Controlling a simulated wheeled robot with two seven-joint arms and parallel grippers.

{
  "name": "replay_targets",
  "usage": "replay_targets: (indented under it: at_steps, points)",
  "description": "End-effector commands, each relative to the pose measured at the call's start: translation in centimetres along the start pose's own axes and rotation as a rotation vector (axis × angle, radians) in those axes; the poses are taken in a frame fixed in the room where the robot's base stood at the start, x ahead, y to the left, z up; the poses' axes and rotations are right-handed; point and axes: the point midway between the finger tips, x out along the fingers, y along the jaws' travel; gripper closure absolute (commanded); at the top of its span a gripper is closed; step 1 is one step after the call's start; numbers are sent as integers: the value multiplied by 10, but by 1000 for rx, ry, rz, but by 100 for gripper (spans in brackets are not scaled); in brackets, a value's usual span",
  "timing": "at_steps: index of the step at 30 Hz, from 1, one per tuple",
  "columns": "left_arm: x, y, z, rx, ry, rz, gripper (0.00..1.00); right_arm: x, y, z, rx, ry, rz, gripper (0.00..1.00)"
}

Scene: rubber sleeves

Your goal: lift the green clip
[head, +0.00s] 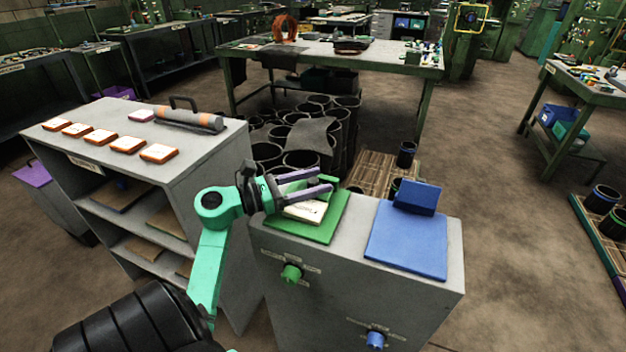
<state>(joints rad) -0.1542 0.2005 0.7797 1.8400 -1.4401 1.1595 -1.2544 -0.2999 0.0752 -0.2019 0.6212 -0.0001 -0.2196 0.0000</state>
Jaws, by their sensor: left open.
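The green clip (327,182) is at the far end of the green board (322,232), which lies on top of a grey cabinet. A white paper or card (304,211) lies on the board. My left gripper (324,179) reaches in from the left with its two purple fingers apart, one on the far side and one on the near side of the clip. The fingers hide part of the clip, and I cannot tell whether they touch it. My right gripper is not in view.
A blue board (408,243) with a raised blue clip (417,197) lies to the right on the same cabinet. Green (291,274) and blue (375,340) knobs stick out of its front. A grey shelf unit (215,150) with orange-edged tiles stands at left. Black sleeves stand behind.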

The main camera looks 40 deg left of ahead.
Motion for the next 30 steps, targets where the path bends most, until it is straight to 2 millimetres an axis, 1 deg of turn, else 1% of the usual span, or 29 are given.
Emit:
replay_targets:
  at_steps: [1, 2, 3, 5, 6, 11, 17, 23, 30]
  points:
    - [0, 0, 0, 0, 0, 0, 48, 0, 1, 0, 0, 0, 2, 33]
    - [0, 0, 0, 0, 0, 0, 59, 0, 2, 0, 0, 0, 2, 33]
    - [0, 0, 0, 0, 0, 0, 74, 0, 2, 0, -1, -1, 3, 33]
    - [0, 0, 0, -1, 0, 0, 97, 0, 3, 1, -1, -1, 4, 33]
    - [0, 0, 0, -1, 0, 0, 100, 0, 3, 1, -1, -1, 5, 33]
    - [0, 0, 0, -3, 2, -1, 100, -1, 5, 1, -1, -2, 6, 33]
    - [0, 0, 4, -27, 29, -2, 100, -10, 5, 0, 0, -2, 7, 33]
    - [2, 2, 11, -94, 100, -3, 100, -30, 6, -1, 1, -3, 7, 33]
    - [7, 7, 20, -231, 241, -3, 100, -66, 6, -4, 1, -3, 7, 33]
